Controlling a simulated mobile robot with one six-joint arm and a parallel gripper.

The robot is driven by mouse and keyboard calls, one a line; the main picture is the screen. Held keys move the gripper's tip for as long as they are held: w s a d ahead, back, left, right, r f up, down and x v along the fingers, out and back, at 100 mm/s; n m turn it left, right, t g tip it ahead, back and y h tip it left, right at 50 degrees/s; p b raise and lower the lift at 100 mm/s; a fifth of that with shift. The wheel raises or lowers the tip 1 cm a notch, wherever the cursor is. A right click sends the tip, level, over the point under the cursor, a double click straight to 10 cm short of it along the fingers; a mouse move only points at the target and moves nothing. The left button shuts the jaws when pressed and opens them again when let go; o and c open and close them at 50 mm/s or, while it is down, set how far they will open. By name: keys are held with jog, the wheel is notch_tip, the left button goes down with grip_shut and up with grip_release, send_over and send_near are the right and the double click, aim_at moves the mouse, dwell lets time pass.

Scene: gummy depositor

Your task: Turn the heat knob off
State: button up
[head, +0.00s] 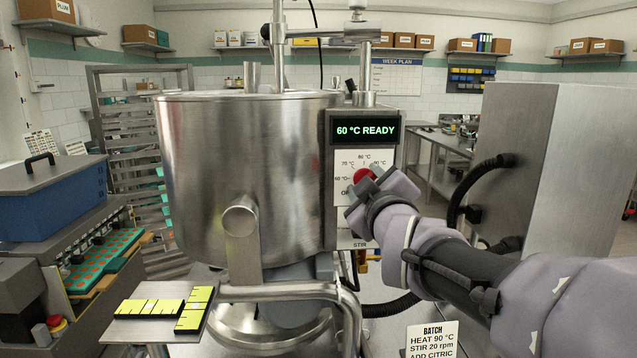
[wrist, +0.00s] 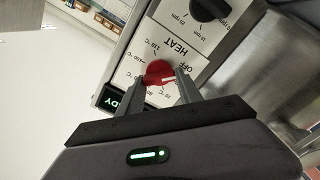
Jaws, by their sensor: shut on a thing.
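The red heat knob (head: 361,175) sits on a white dial plate on the front of the steel kettle's control column. In the wrist view the knob (wrist: 158,71) is between the two fingers of my gripper (wrist: 159,78), which is shut on it. The plate (wrist: 176,52) reads HEAT and OFF, with temperature marks around the knob. A pale mark shows on the knob's edge, but its exact setting is hard to tell. In the head view my gripper (head: 368,184) comes in from the right and covers part of the dial. The display (head: 365,130) above reads 60 °C READY.
A black stir knob (wrist: 208,9) is on the same panel. The kettle (head: 245,170) stands left of the dial, with a steel cabinet (head: 550,165) and black hose to the right. A batch card (head: 432,340) is below my arm.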

jog(key=o, duration=1.4)
jog(key=s+p, duration=0.2)
jog(key=s, duration=1.5)
jog(key=shift+s, duration=0.25)
jog(key=shift+f, duration=0.1)
